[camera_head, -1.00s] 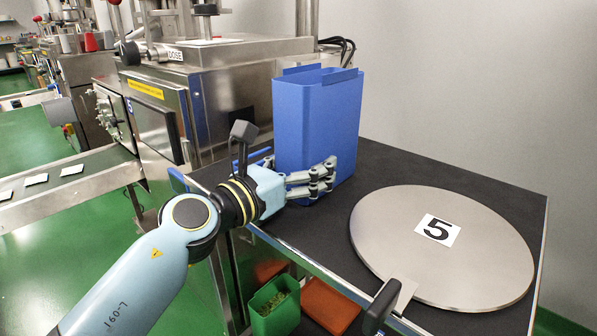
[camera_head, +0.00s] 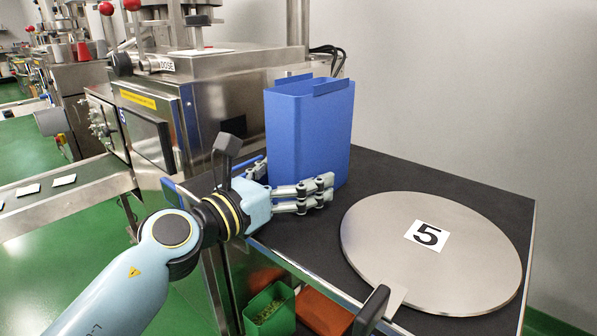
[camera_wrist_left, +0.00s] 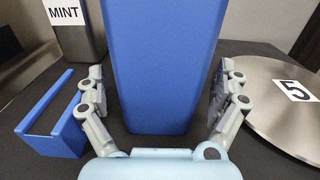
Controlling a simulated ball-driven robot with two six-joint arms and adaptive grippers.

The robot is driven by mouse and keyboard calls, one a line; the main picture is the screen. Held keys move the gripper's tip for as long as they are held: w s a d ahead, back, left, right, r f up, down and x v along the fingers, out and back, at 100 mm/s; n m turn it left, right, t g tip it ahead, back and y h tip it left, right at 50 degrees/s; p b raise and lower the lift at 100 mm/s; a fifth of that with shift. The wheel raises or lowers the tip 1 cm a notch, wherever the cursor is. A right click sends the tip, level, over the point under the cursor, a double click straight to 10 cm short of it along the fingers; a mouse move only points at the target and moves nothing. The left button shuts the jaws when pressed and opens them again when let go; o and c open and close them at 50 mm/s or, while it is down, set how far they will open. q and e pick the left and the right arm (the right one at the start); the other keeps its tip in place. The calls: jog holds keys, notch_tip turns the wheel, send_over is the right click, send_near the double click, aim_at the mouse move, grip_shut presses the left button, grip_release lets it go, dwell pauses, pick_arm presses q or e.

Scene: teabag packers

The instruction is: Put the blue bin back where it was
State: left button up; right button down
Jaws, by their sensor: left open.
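The blue bin (camera_head: 308,128) stands upright on the black table top (camera_head: 400,172), beside the steel machine. It also fills the middle of the left wrist view (camera_wrist_left: 163,60). My left gripper (camera_head: 322,192) is in front of the bin's lower part in the head view. In the left wrist view its two fingers (camera_wrist_left: 160,100) are spread, one on each side of the bin, with gaps showing between fingers and bin. The gripper is open. My right gripper is not in view.
A round steel lid marked 5 (camera_head: 450,270) lies right of the bin, its handle at the table's front edge. A blue bracket-like piece (camera_wrist_left: 55,120) lies left of the gripper. A steel container labelled MINT (camera_wrist_left: 80,30) stands behind. A green bin (camera_head: 270,308) sits below the table.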

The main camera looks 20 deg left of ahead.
pick_arm(q)
jog(key=b+v, duration=0.1)
jog(key=v, duration=0.9)
jog(key=shift+s, duration=0.35)
